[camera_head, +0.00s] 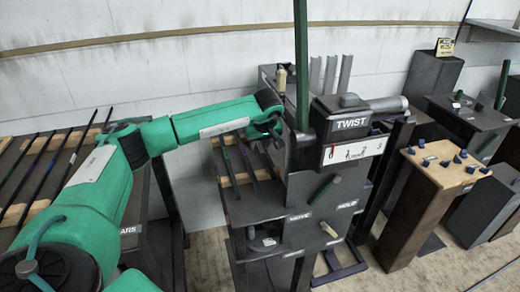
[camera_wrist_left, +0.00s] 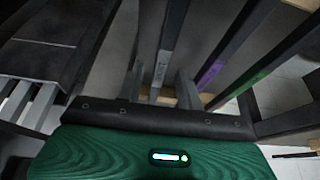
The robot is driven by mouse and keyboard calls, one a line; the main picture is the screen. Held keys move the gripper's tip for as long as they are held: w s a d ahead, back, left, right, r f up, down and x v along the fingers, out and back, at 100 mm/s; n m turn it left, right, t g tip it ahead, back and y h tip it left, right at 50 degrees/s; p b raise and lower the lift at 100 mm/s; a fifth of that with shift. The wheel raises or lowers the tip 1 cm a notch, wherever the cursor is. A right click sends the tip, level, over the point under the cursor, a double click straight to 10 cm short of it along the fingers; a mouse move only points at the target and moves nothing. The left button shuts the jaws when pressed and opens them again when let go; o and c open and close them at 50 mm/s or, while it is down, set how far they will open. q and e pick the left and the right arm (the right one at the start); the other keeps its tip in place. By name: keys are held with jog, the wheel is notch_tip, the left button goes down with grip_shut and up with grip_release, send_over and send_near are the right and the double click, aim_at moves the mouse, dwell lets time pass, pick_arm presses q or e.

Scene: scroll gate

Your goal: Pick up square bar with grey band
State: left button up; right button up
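The square bar with the grey band (camera_wrist_left: 166,68) is dark and runs up the left wrist view, the grey patch on its side facing me. My left gripper (camera_wrist_left: 160,84) is open, with one finger on each side of this bar and a gap showing at both sides. In the head view my left gripper (camera_head: 272,132) is over the middle rack, left of the TWIST stand, and its fingers are hard to make out. A bar with a purple band (camera_wrist_left: 209,76) and a bar with a green band (camera_wrist_left: 252,80) lie to the right. My right gripper is out of view.
The TWIST stand (camera_head: 349,124) and a tall green post (camera_head: 301,60) rise close beside my left gripper. Long dark bars (camera_head: 45,165) lie on a rack at the left. A wooden-topped stand (camera_head: 446,165) with blue knobs stands at the right.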

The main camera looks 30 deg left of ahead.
pick_arm(q)
grip_shut()
jog(key=shift+r, duration=0.1)
